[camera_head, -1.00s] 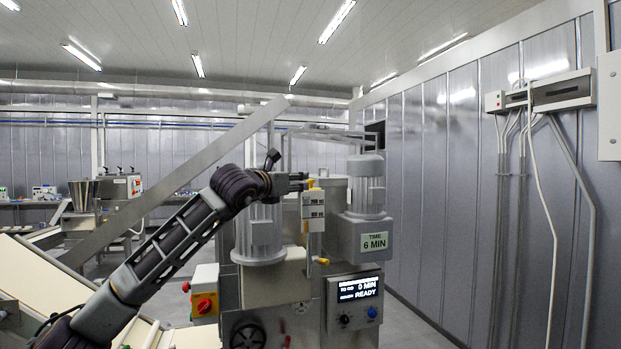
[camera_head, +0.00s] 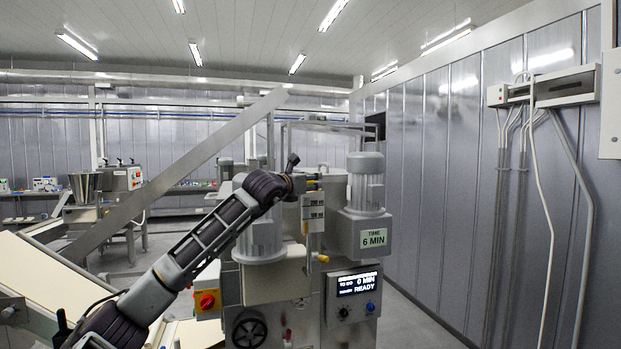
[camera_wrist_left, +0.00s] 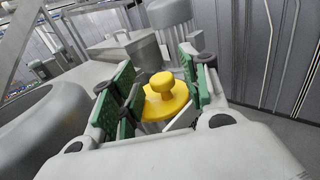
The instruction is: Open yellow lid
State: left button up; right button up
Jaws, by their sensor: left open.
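The yellow lid (camera_wrist_left: 168,103) shows in the left wrist view as a round disc with a mushroom-shaped knob (camera_wrist_left: 162,82) on top. My left gripper (camera_wrist_left: 158,74) is open, with its green-padded fingers on either side of the knob. I cannot tell whether a pad touches it. In the head view my left gripper (camera_head: 308,185) is at the top of the mixing machine, and the lid is mostly hidden there. My right gripper is not in view.
The machine has a grey motor (camera_head: 366,185) at right and a control panel (camera_head: 354,295) reading READY. A slanted metal beam (camera_head: 185,170) crosses behind my left arm. A red stop knob (camera_head: 207,301) and a conveyor (camera_head: 45,285) are at left. The aisle at right is clear.

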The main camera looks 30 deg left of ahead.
pick_arm(q)
jog(key=shift+w+p, duration=0.3)
jog(key=shift+w, duration=0.55)
jog(key=shift+c, duration=0.4)
grip_shut()
